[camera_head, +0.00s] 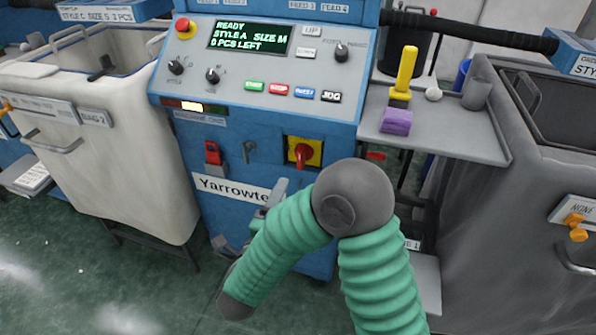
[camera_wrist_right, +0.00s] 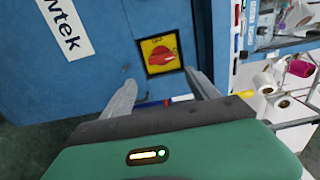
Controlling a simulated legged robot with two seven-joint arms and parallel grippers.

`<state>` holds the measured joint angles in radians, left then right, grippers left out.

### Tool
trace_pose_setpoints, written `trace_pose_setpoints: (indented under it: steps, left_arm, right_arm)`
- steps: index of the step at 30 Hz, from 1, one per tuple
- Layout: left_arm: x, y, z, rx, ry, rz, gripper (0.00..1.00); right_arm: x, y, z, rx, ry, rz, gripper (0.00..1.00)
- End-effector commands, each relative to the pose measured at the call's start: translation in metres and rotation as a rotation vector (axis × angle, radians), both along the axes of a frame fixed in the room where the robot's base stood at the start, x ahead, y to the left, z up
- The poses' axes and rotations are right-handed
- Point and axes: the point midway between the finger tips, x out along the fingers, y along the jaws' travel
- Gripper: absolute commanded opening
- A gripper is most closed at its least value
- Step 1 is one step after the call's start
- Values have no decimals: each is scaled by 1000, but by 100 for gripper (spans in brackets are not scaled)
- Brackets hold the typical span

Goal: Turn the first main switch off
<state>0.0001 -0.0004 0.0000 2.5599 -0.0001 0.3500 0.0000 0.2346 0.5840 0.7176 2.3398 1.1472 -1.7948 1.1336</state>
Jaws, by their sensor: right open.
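The main switch (camera_head: 303,153) is a red rotary knob on a yellow plate, on the front of the blue machine. Its handle looks roughly upright in the head view. It also shows in the right wrist view (camera_wrist_right: 162,57), just beyond my right gripper (camera_wrist_right: 161,80). The two grey fingers are spread apart, with nothing between them, and sit apart from the knob. In the head view a grey finger of this gripper (camera_head: 277,193) shows below left of the switch; my green arm hides most of the rest. My left gripper is not in view.
The machine's panel (camera_head: 265,65) above has a lit display, a red stop button (camera_head: 184,28) and several coloured buttons. A red latch (camera_head: 212,153) is left of the switch. A white bin (camera_head: 120,165) stands left, a grey bin (camera_head: 505,210) right. A shelf (camera_head: 460,130) holds a yellow-handled tool.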

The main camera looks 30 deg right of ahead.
Motion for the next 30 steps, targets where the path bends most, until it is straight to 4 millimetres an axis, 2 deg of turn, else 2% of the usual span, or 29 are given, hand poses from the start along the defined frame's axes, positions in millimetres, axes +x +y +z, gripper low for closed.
trace_pose_setpoints:
  steps: [12, 16, 22, 29, 30]
  left_arm:
    - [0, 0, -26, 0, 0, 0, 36]
    - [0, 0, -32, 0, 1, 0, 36]
    - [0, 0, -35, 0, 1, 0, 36]
    - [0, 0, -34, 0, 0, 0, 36]
    - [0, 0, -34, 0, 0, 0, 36]
  right_arm:
    - [70, -79, -1, -8, 1, -4, 69]
    - [88, -99, -1, -8, 2, -1, 69]
    - [101, -113, 1, -8, 5, 3, 69]
    - [101, -113, 2, -10, 5, 3, 69]
    - [101, -113, 2, -10, 5, 3, 65]
